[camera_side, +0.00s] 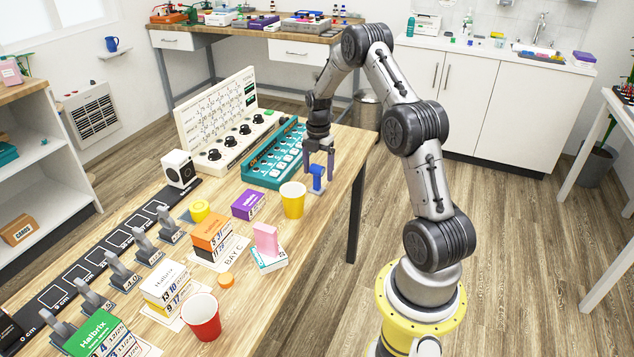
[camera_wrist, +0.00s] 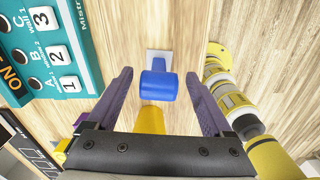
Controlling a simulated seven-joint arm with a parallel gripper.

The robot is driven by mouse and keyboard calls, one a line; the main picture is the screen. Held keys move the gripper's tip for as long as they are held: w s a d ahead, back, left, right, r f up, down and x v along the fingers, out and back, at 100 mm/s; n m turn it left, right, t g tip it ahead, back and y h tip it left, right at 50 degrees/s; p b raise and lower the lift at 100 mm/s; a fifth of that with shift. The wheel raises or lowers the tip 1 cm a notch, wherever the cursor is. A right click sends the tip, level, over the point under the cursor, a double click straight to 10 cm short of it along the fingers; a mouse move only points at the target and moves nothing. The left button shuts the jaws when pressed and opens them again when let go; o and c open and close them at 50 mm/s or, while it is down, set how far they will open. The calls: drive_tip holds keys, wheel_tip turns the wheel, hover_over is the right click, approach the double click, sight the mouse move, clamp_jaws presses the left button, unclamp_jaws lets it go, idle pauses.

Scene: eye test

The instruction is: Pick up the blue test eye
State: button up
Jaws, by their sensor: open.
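The blue test eye (camera_side: 317,174) stands near the table's right edge in the side view, a small blue piece with a rounded top. In the wrist view the blue test eye (camera_wrist: 158,87) shows between my fingers, with a pale flat plate (camera_wrist: 159,58) at its far side. My gripper (camera_side: 318,160) points down at the blue eye, its fingers by the eye's upper part. In the wrist view my gripper (camera_wrist: 158,75) is open, with a gap on each side of the eye. Whether the fingertips reach below its top is hard to tell.
A yellow cup (camera_side: 292,201) stands close by and shows partly in the wrist view (camera_wrist: 151,120). A teal switch panel (camera_side: 273,155) lies to the left. A purple box (camera_side: 247,204), a pink block (camera_side: 266,239) and a red cup (camera_side: 201,317) stand nearer the camera.

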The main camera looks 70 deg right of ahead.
sight(317, 189)
wheel_tip(317, 189, down, 4)
drive_tip(key=shift+w+a+f, duration=0.1)
drive_tip(key=shift+a, duration=0.05)
drive_tip(key=shift+c, duration=0.3)
clamp_jaws()
